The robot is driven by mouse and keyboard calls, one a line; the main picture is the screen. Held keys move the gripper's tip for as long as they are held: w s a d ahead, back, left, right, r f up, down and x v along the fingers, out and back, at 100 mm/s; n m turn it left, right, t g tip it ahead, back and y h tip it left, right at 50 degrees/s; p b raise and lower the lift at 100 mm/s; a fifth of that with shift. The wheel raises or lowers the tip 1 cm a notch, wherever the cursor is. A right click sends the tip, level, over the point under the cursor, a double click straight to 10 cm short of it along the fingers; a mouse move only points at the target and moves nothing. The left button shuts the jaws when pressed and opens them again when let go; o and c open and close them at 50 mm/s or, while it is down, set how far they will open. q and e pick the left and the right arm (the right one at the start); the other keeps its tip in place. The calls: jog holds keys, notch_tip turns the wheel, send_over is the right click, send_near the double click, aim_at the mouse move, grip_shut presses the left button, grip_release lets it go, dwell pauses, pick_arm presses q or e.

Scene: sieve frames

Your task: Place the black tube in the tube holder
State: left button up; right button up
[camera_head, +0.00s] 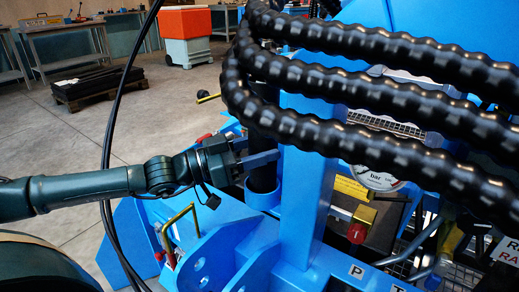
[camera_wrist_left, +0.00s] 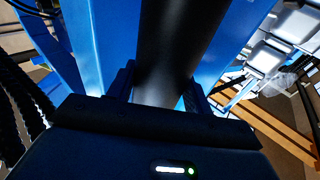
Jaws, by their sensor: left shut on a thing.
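The black tube (camera_head: 263,178) stands upright beside the blue post in the head view. Its upper part passes behind black ribbed hoses. My left gripper (camera_head: 258,160) is shut on the tube from the left. The blue tube holder (camera_head: 262,198) is a short round cup on the post's side. The tube's lower end meets the cup's mouth and appears to be inside it; how deep is hidden. In the left wrist view the tube (camera_wrist_left: 182,40) runs between the fingers of my left gripper (camera_wrist_left: 160,95). My right gripper is not in view.
Thick ribbed hoses (camera_head: 370,95) cross above the holder. The blue post (camera_head: 305,190) stands close on the right. A pressure gauge (camera_head: 378,180) and a red knob (camera_head: 357,233) lie farther right. A yellow handle (camera_head: 178,220) is below my arm. Open floor (camera_head: 140,125) lies beyond.

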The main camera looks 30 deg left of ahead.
pick_arm(q)
jog(key=shift+f+b, duration=0.25)
jog(key=shift+b, duration=0.2)
jog(key=o, duration=0.8)
jog(key=shift+o, duration=0.4)
jog(key=shift+r+p, duration=0.45)
jog(key=shift+p, duration=0.25)
jog(key=v, duration=1.2)
jog(key=shift+f, duration=0.2)
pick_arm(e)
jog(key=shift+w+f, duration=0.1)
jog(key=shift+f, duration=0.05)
